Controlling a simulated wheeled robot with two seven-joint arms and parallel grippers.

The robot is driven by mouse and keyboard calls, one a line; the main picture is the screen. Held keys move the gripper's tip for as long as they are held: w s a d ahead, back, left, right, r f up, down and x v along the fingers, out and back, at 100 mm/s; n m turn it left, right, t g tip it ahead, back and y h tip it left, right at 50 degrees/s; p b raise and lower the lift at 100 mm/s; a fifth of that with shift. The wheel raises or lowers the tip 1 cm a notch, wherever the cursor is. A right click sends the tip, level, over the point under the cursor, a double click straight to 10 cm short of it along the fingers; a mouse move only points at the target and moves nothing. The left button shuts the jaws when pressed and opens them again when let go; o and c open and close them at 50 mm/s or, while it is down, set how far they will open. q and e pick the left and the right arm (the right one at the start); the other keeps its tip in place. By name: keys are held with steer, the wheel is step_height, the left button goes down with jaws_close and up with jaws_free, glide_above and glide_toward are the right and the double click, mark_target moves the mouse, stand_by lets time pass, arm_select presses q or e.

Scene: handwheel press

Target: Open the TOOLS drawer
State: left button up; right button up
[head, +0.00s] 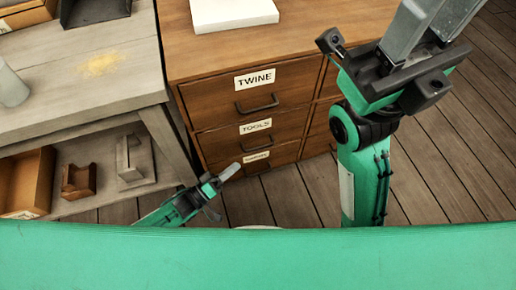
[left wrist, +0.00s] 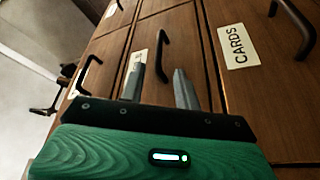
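The TOOLS drawer (head: 285,130) is shut, in the middle of the left column of the brown cabinet, its dark handle (head: 256,141) under the label. My left gripper (head: 229,172) is low in front of the cabinet, near the bottom drawer. In the left wrist view its two fingers (left wrist: 160,88) are apart and empty. A dark handle (left wrist: 163,52) stands ahead between them, apparently beyond the tips; its label is partly hidden by a finger, but its place fits TOOLS. My right gripper (head: 432,30) is raised at the right, fingers apart, away from the drawers.
The TWINE drawer (head: 220,98) is above and a bottom drawer (head: 280,158) below, both shut. The wrist view shows a CARDS label (left wrist: 237,46). A grey workbench (head: 70,100) with a lower shelf stands at the left. A white block (head: 235,12) lies on the cabinet.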

mark_target(259, 147)
arm_select(q)
steer(key=b+x, duration=0.3)
steer(key=x, duration=0.8)
jaws_close()
